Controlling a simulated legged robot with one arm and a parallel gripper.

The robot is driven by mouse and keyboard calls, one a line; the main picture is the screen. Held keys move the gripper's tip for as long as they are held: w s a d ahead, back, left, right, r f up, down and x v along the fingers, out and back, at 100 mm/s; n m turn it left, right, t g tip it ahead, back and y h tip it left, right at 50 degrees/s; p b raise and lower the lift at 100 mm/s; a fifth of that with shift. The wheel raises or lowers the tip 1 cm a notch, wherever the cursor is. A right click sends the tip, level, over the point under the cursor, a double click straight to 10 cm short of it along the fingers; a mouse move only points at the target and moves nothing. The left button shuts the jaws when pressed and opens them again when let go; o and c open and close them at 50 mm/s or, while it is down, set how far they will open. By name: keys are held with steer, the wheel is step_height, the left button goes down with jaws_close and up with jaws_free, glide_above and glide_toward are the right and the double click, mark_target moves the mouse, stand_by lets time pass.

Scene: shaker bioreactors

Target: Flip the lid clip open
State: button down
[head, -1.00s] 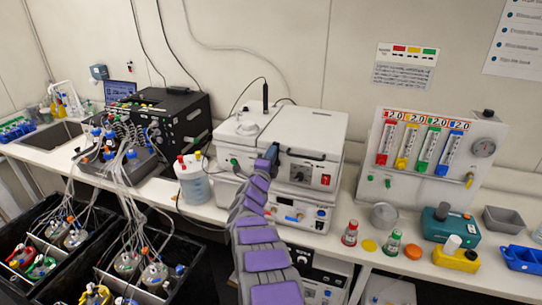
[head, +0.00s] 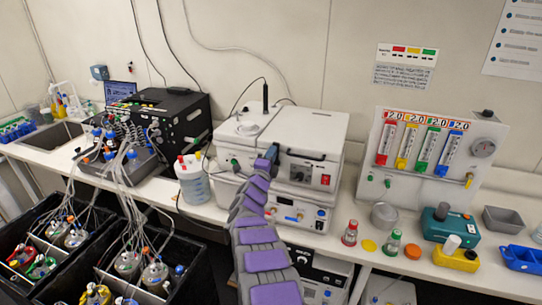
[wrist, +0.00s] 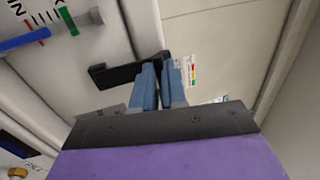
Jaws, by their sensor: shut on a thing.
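The lid clip is a black bar (wrist: 118,74) in the wrist view, on the pale machine face. My gripper (wrist: 159,66) has its blue-grey fingers close together at the bar's right end and is shut on it. How much of the clip lies between the fingertips is hidden. In the head view, my gripper (head: 273,151) is at the front of the white lidded machine (head: 312,130), at the left edge of its grey front panel (head: 305,167). The lid looks down. The clip is hard to make out there.
A black instrument (head: 180,122) and a bottle with red and yellow caps (head: 193,185) stand left of the machine. A flowmeter panel (head: 425,150) stands to the right. Small jars and a teal device (head: 447,222) sit on the right bench. Tubed vessels fill the lower left.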

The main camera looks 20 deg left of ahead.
steer(key=shift+d+f, duration=0.1)
steer(key=shift+f, duration=0.25)
